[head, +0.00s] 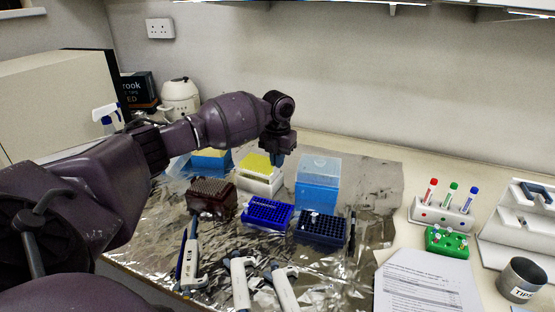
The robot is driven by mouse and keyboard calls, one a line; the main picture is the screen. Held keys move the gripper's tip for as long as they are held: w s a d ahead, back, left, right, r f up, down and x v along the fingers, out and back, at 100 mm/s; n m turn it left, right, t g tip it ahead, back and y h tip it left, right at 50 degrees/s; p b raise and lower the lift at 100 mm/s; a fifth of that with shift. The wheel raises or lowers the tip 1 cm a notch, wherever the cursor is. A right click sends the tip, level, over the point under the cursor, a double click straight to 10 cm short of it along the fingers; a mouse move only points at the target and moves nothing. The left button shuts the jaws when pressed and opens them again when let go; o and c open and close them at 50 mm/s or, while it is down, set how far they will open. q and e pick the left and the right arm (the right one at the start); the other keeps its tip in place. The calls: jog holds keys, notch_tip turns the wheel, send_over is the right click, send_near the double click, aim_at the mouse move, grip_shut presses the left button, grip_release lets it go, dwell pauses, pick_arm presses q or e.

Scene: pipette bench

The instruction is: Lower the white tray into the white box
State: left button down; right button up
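The white box (260,187) stands on the foil near the middle of the bench. A tray-like piece with a yellow top (254,162) is at the box's upper opening; whether it is seated or held just above, I cannot tell. No other white tray shows clearly. My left gripper (278,160) points down at the right back edge of the yellow top. Its fingertips are small and partly hidden, so I cannot tell whether they are open or grip the tray's edge. My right gripper is out of view.
A blue box with a clear lid (318,183) stands to the right. A brown rack (211,198), a blue rack (268,213) and a dark blue rack (322,229) stand in front. Pipettes (240,280) lie nearer. A blue-yellow box (211,162) is at the left.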

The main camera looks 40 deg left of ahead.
pick_arm(q)
jog(key=shift+f, duration=0.55)
jog(key=c, duration=1.3)
grip_release()
jog(key=shift+o, duration=0.2)
notch_tip(320, 180, up, 11)
jog(key=shift+p, duration=0.3)
jog(key=shift+f, duration=0.1)
